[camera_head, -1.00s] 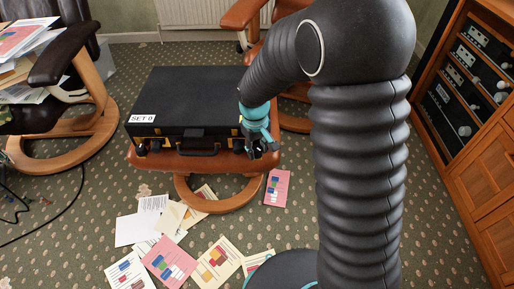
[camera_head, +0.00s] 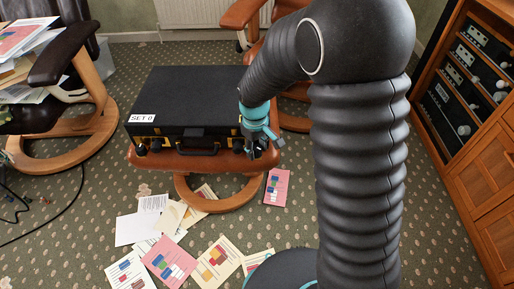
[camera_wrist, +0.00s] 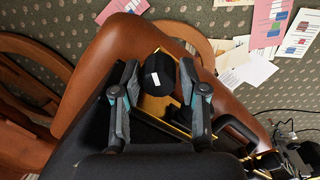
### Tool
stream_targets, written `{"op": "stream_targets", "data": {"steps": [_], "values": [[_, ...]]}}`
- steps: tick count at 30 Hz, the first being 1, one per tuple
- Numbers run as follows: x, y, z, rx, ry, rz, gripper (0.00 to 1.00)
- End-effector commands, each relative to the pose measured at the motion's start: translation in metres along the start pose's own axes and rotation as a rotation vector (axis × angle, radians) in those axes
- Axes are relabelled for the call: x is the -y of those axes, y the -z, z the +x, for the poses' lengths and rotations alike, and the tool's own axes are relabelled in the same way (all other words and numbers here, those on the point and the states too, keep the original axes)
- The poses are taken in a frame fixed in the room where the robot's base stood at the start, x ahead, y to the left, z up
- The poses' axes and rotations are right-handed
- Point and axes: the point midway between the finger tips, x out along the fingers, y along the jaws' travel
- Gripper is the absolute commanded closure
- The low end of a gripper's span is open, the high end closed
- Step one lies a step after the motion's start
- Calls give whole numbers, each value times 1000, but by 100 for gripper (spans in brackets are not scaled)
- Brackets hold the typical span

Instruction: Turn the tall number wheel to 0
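A black case (camera_head: 190,95) with a white "SET 0" label (camera_head: 155,119) lies on a brown leather footstool (camera_head: 165,160). In the wrist view, a black number wheel (camera_wrist: 158,75) with a white mark stands on a gold plate (camera_wrist: 150,106) at the case's edge. My gripper (camera_wrist: 158,68) is open, with one finger on each side of this wheel and a visible gap on both sides. The mark's number is not readable. In the head view my gripper (camera_head: 257,153) is at the case's front right corner. A dark knob (camera_head: 141,149) shows at the front left.
The case handle (camera_wrist: 238,128) is close beside my right finger in the wrist view. Papers (camera_head: 170,262) lie on the carpet in front of the footstool. A chair (camera_head: 75,100) stands left, and a wooden cabinet (camera_head: 490,165) stands right.

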Motion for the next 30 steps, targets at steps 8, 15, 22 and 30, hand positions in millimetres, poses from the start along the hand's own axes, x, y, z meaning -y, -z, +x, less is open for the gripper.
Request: {"op": "stream_targets", "data": {"steps": [8,15,22,30], "values": [[-1,0,0,0,-1,3,54],[-1,0,0,4,-1,98,54],[0,1,1,12,-1,307,54],[1,1,1,23,0,566,54]]}}
